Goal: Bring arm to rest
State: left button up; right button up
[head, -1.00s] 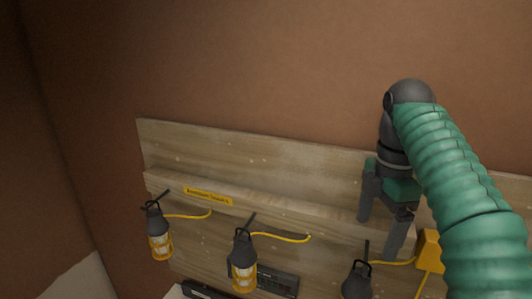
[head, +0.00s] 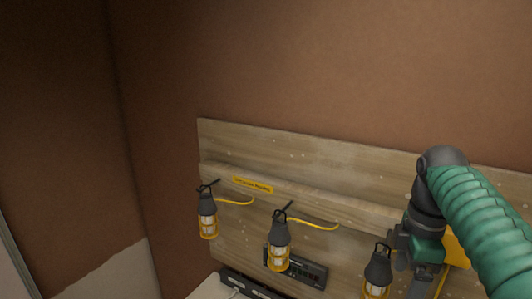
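My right arm, in a ribbed green sleeve, comes in from the right edge of the head view. Its dark grey and green gripper (head: 420,282) points down at the lower right, in front of the wooden board (head: 300,147). The fingers are partly cut by the frame's lower edge and small, so I cannot tell whether they are apart or hold anything. My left gripper is not in view.
Several black and yellow lanterns hang from pegs on the board: one at left (head: 207,215), one in the middle (head: 279,243), one beside my gripper (head: 377,272). Yellow cords trail from them. A dark power strip (head: 297,268) sits below. Brown wall above is clear.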

jog(key=s+a+f+m+t+b, duration=0.1)
jog(key=s+a+f+m+b, duration=0.2)
jog(key=f, duration=0.8)
jog(key=a+f+m+b, duration=0.2)
jog(key=f+m+b, duration=0.15)
jog(key=f, duration=0.75)
jog(key=s+a+f+m+b, duration=0.1)
jog(key=s+f+m, duration=0.3)
jog(key=f, duration=0.5)
jog(key=s+a+f+m+t+b, duration=0.1)
jog(key=s+f+m+b, duration=0.1)
jog(key=s+f+m, duration=0.2)
jog(key=s+f, duration=0.3)
jog(key=f, duration=0.1)
jog(key=shift+s+a+f+b, duration=0.2)
jog(key=shift+a+f+b, duration=0.1)
jog(key=shift+a+f, duration=0.05)
